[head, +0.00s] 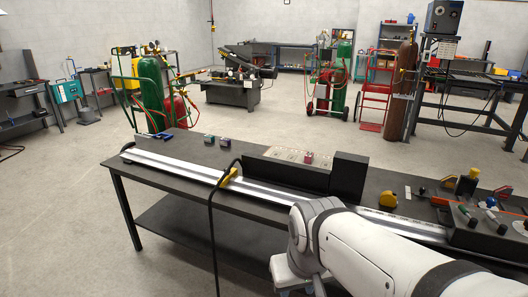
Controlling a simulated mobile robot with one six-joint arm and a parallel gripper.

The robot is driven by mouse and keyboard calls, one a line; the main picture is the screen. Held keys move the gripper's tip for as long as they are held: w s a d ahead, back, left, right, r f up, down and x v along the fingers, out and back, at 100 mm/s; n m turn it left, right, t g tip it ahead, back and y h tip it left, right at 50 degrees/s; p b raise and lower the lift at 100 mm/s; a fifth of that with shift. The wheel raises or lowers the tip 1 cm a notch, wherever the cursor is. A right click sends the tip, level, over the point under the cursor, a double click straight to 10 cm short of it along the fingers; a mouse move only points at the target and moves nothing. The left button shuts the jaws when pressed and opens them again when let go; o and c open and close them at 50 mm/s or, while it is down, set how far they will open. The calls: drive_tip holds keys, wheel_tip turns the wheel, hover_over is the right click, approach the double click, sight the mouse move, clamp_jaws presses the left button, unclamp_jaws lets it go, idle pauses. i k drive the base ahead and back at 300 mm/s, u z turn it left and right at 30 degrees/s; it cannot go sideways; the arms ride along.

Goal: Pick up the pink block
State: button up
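A small pink-red block (309,157) sits on a light board (285,154) at the back of the dark workbench (180,190), just behind a long black bar. It is small in the picture, and its lower part may be hidden. My white arm reaches in from the lower right, in front of the bench and well short of the block. My gripper's fingers are below the picture edge and do not show.
A black upright block (348,175) stands right of the pink block. A long metal rail (190,172) runs along the bench, with a yellow clamp (229,177) and hanging black cable on it. Yellow tape measure (388,199) and tools crowd the right. Floor left of the bench is clear.

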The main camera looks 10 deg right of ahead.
sight(309, 157)
drive_tip(key=u, duration=0.05)
drive_tip(key=i, duration=1.1)
drive_tip(key=z, duration=0.5)
drive_tip(key=i, duration=0.65)
drive_tip(key=z, duration=0.35)
drive_tip(key=k, duration=0.9)
drive_tip(key=z, duration=0.15)
drive_tip(key=i, duration=0.9)
drive_tip(key=u, duration=0.05)
